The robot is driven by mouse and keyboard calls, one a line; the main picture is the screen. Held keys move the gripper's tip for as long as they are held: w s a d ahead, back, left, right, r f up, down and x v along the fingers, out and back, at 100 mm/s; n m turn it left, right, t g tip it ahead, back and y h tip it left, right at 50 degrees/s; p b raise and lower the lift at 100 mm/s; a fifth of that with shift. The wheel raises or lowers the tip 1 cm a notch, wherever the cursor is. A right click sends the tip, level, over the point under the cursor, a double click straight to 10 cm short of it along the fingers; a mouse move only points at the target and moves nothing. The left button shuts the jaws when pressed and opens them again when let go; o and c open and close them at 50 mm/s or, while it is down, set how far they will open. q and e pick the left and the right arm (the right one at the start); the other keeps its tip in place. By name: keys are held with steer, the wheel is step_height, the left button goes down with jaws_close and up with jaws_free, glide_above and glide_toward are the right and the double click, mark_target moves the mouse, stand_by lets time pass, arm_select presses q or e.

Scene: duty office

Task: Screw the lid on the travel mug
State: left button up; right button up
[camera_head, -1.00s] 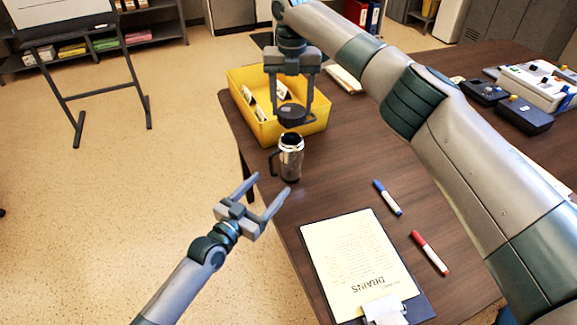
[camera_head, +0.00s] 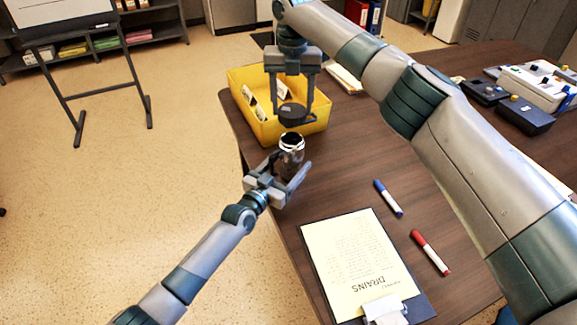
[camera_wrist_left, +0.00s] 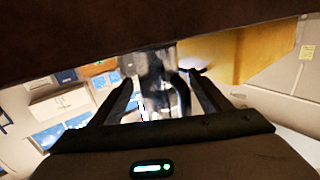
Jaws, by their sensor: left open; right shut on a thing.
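The travel mug (camera_head: 291,145) stands upright on the desk near its left edge, its dark open mouth facing up. My left gripper (camera_head: 290,170) is open, with its fingers reaching to either side of the mug. In the left wrist view the mug (camera_wrist_left: 157,75) shows between the two spread fingers (camera_wrist_left: 160,95), its dark handle toward the right finger. My right gripper (camera_head: 292,112) is shut on the dark round lid (camera_head: 292,115) and holds it above the mug, apart from it.
A yellow bin (camera_head: 318,122) with cards stands just behind the mug. A clipboard (camera_head: 362,262), a blue marker (camera_head: 388,198) and a red marker (camera_head: 430,252) lie nearer the front. Control boxes (camera_head: 525,115) are at the right. The desk between mug and markers is clear.

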arm_select(q)
steer(key=shift+w+d, duration=0.1)
steer(key=c, duration=1.6)
arm_select(e)
steer(key=shift+f, duration=2.5)
steer(key=shift+f, duration=0.9)
steer(key=shift+f, duration=0.55)
